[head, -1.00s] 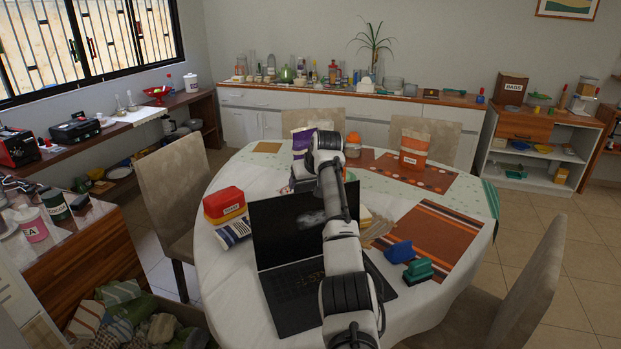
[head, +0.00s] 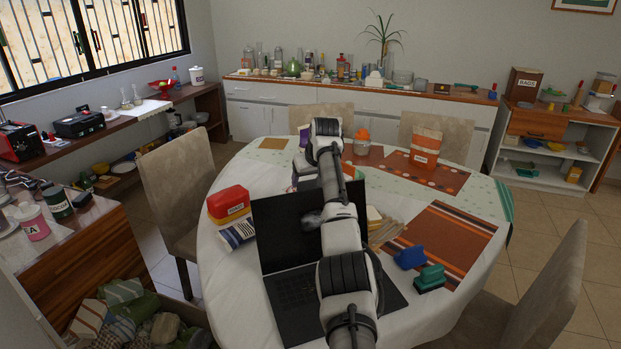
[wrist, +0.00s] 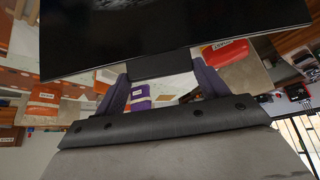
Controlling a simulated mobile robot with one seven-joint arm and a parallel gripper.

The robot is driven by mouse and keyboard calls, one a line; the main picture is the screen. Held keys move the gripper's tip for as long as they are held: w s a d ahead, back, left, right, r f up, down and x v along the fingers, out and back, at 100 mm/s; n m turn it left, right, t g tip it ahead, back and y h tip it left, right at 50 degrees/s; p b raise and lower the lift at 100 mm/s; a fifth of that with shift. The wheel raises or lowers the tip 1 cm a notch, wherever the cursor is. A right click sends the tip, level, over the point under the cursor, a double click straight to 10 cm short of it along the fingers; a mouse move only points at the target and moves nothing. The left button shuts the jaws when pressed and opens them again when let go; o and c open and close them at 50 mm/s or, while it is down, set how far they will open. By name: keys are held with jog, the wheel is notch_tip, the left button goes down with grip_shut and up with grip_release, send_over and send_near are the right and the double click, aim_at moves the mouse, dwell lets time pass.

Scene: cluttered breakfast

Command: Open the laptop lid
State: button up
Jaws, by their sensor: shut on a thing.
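The black laptop stands on the round table, with its lid (head: 284,228) raised and its dark screen facing me. Its keyboard base (head: 292,292) lies flat on the white cloth. My arm crosses in front of the lid's right part and hides some of the base. My gripper is hidden in the head view. In the wrist view my gripper (wrist: 162,72) is shut on the edge of the lid, which also shows there as a broad dark panel (wrist: 180,32).
A red-and-yellow packet (head: 229,204) stands close left of the laptop. Blue (head: 410,257) and green (head: 430,278) objects lie to its right, near a striped orange mat (head: 450,235). An orange-and-white bag (head: 425,148) stands farther back. Chairs surround the table.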

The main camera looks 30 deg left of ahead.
jog(key=o, duration=1.4)
jog(key=shift+f, duration=0.1)
jog(key=b+v, duration=0.4)
jog(key=v, duration=1)
jog(key=shift+f+b, duration=0.1)
jog(key=shift+b, duration=0.25)
jog(key=shift+a+f, duration=0.1)
